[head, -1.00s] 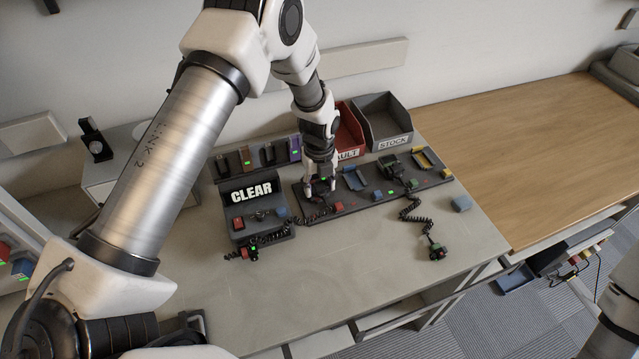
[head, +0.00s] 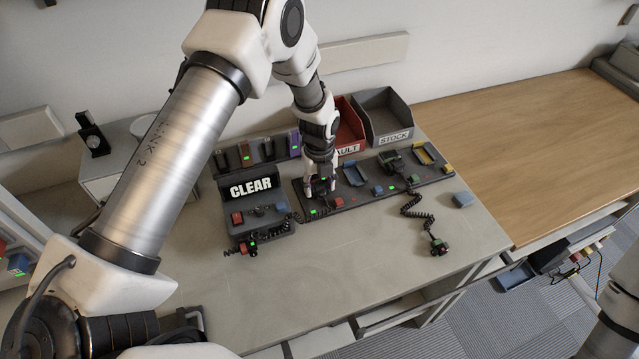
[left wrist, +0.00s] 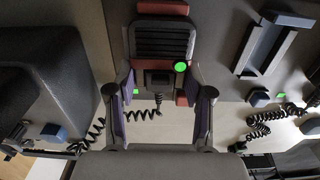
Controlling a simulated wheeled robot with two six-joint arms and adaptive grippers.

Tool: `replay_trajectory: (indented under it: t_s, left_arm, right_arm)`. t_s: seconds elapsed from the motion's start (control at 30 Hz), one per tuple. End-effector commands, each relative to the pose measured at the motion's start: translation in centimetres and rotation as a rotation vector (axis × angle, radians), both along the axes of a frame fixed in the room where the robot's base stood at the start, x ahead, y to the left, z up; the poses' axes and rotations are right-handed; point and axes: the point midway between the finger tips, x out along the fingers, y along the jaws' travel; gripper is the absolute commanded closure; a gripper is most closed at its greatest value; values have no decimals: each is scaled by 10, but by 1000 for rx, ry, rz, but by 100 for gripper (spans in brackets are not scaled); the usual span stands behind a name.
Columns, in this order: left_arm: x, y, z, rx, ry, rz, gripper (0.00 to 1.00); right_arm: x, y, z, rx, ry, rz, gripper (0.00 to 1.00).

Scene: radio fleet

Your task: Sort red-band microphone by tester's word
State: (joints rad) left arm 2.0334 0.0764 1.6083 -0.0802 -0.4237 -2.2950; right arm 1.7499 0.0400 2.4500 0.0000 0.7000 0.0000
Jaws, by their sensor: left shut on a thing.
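In the head view my left gripper (head: 321,188) is low at the left end of the dark dock strip (head: 352,197) and hides most of the microphone. The tester (head: 258,208) stands left of it, its screen reading CLEAR. The red bin (head: 348,130), label partly hidden, and the grey STOCK bin (head: 385,118) stand behind.
A blue block (head: 462,200) sits at right. A rack (head: 250,155) stands behind the tester.

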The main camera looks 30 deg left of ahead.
Motion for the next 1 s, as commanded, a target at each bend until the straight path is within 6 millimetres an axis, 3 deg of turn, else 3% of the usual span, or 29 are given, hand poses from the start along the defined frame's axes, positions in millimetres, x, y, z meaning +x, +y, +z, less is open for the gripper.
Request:
replay_trajectory:
  t_s: [0.1,0.13,0.2,0.5,0.63,1.0]
  left_arm:
    - [0,0,0,0,0,0,79]
    - [0,0,0,0,0,0,45]
    - [0,0,0,0,0,0,20]
    - [0,0,0,0,0,0,19]
    - [1,0,10,0,-1,0,19]
    - [1,0,97,0,-4,0,19]
  right_arm:
    - [0,0,0,0,0,0,100]
    - [0,0,0,0,0,0,100]
    - [0,0,0,0,0,0,100]
    - [0,0,0,0,0,0,100]
    - [0,0,0,0,0,0,100]
    - [0,0,0,0,0,0,100]
